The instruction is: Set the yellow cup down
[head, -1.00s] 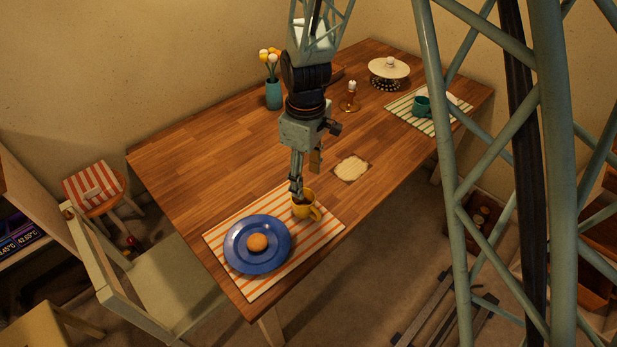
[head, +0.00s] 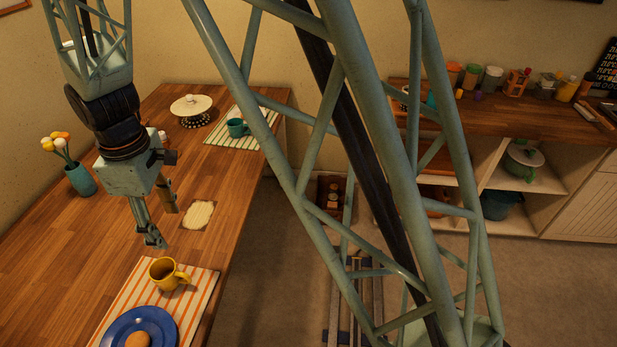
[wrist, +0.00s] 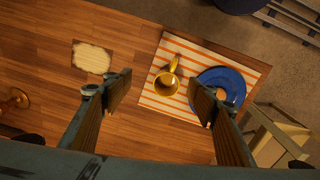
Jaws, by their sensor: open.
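The yellow cup (head: 165,274) stands upright on the orange-and-white striped placemat (head: 196,302), close to the blue plate (head: 112,330). In the wrist view the cup (wrist: 166,84) shows from above, with its handle toward the top of the picture. My gripper (head: 160,224) is open and empty. It hangs above the table, apart from the cup and up from it in the head view. In the wrist view my fingers (wrist: 160,97) are spread wide, with the cup seen below between them.
A bun (head: 138,341) lies on the blue plate. A paper card (head: 200,214) lies on the table near the gripper. A vase of flowers (head: 80,180) stands at the left. A teal cup (head: 237,128) sits on another striped mat at the far end. Bare wood lies left of the gripper.

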